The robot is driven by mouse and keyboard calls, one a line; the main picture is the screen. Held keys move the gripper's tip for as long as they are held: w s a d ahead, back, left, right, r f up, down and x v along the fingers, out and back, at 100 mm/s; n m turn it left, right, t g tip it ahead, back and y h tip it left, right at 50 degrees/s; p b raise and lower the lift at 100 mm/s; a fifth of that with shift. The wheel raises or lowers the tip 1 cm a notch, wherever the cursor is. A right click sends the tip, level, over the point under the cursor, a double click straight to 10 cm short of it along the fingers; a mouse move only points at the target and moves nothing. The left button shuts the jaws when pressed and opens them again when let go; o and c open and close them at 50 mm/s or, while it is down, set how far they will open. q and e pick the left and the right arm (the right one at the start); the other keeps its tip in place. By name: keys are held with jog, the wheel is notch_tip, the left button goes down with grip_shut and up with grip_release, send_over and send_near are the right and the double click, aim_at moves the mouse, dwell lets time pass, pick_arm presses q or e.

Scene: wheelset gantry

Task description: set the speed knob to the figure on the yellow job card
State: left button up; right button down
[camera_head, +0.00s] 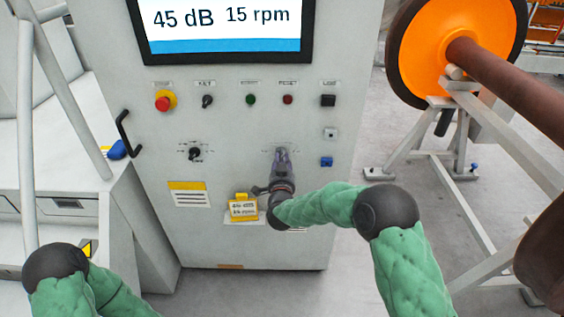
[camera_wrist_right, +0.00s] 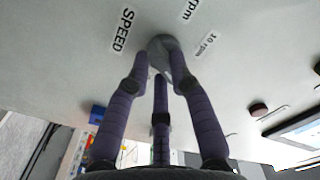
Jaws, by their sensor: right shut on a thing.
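The speed knob (camera_wrist_right: 163,43) is a grey round knob on the cabinet front, under a "SPEED" label in the right wrist view. My right gripper (camera_head: 282,155) is shut on it, with its purple fingers around its sides; in the head view the gripper hides the knob. The screen (camera_head: 222,25) shows 45 dB and 15 rpm. My left gripper is out of view; only part of that arm shows.
A second knob (camera_head: 194,153) sits left of the speed knob. A red stop button (camera_head: 164,101), a key switch (camera_head: 207,101), and green and red buttons are above. A black handle (camera_head: 126,143) projects at the left edge. An orange wheel (camera_head: 445,45) on a frame stands at right.

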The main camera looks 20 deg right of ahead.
jog(key=c, duration=1.1)
grip_release()
jog(key=v, duration=1.2)
